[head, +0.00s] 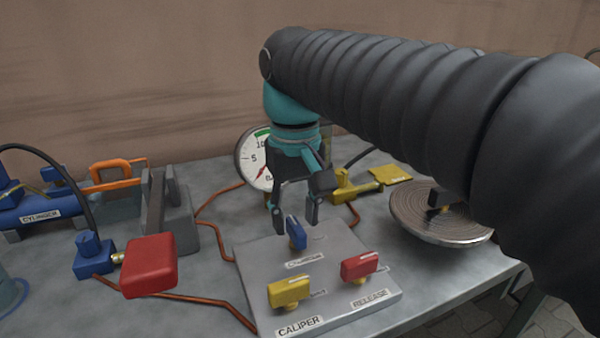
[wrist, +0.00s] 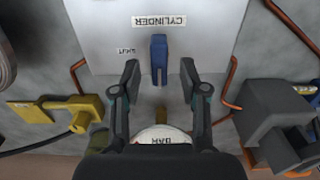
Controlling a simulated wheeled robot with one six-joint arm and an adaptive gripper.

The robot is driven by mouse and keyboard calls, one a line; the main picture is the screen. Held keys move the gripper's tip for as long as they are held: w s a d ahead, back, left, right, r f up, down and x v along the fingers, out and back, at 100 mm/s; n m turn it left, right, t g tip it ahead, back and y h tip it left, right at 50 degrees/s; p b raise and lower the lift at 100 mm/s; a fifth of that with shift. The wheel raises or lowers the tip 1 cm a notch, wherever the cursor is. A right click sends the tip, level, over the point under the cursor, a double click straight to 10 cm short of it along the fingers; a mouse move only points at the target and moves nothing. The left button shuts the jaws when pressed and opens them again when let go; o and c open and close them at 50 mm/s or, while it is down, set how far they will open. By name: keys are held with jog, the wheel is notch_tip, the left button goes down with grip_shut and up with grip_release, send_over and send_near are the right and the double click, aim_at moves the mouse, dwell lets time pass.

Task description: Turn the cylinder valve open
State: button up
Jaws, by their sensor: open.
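The cylinder valve has a blue handle (head: 297,233) at the back of a grey panel (head: 350,242). In the wrist view the blue handle (wrist: 159,58) points straight along the picture's height, with an upside-down CYLINDER label beyond it and a small label, seemingly SHUT, to its left. My gripper (head: 281,220) is open and points down over the back of the panel. In the wrist view its fingertips (wrist: 159,73) stand on either side of the handle, with a gap on both sides. I cannot tell how high they are above the panel.
A yellow handle (head: 289,291) and a red handle (head: 360,266) stand on the panel's front. A pressure gauge (head: 251,158) is behind my gripper. A ridged disc (head: 410,212) lies right. A red block (head: 149,265) and grey vise-like block (head: 183,225) are left.

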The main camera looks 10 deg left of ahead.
aim_at(295, 224)
notch_tip(295, 224, up, 10)
jog(key=shift+f, duration=0.2)
dwell(0.3)
